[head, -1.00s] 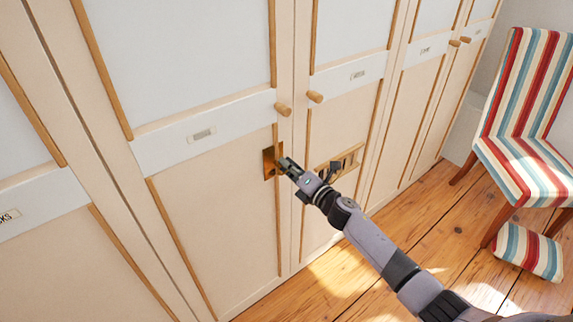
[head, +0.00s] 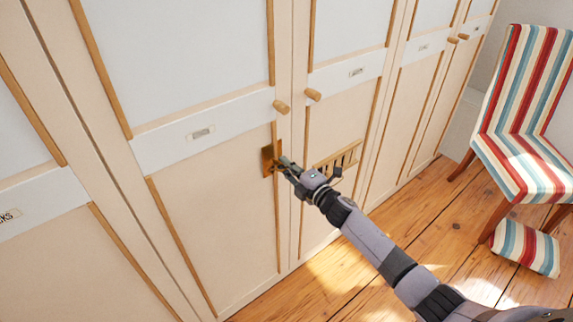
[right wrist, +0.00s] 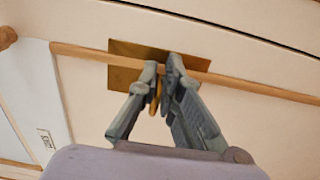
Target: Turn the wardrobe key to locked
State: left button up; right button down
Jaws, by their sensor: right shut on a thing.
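The wardrobe (head: 215,230) has pale cream doors with wooden trim. A square brass lock plate (head: 267,159) sits on the door below a round wooden knob (head: 282,107); the plate also shows in the right wrist view (right wrist: 122,77). My right gripper (head: 281,165) is at this plate, its fingers (right wrist: 166,68) shut on the brass-coloured key (right wrist: 155,98). Only part of the key shows between the fingers, and the keyhole is hidden, so its turned position cannot be read. My left gripper is not in view.
A slatted wooden piece (head: 337,158) is on the neighbouring door, close beside my right gripper. A second knob (head: 313,95) is above it. A striped chair (head: 518,130) and striped cushion (head: 526,248) stand at the right. Floorboards (head: 300,290) before the wardrobe are clear.

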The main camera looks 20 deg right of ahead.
jog(key=shift+r, duration=0.1)
jog(key=c, duration=1.8)
grip_release()
jog(key=v, duration=1.2)
jog(key=s+d+f+m+g+h, duration=0.2)
jog(key=s+f+m, duration=0.25)
jog(key=f, duration=0.65)
jog(key=s+d+f+m+g+h, duration=0.15)
jog(key=s+f+m+g, duration=0.35)
jog(key=f, duration=0.7)
jog(key=s+d+f+m+h, duration=0.1)
jog(key=s+f+m+h, duration=0.15)
jog(key=s+f, duration=0.65)
jog(key=s+a+f+m+g, duration=0.2)
jog(key=s+f, duration=0.4)
jog(key=s, duration=0.4)
jog(key=s+a+f+m+g, duration=0.2)
jog(key=s+f, duration=0.4)
jog(key=s, duration=0.5)
jog(key=s+a+f+m+g, duration=0.2)
jog(key=s+f+g, duration=0.3)
jog(key=s, duration=0.5)
jog(key=shift+s+a+f+m, duration=0.15)
jog(key=shift+s+f+m, duration=0.05)
jog(key=shift+f+m, duration=0.2)
jog(key=shift+s+a+f+m, duration=0.2)
jog(key=shift+f+m, duration=0.1)
jog(key=shift+f, duration=0.2)
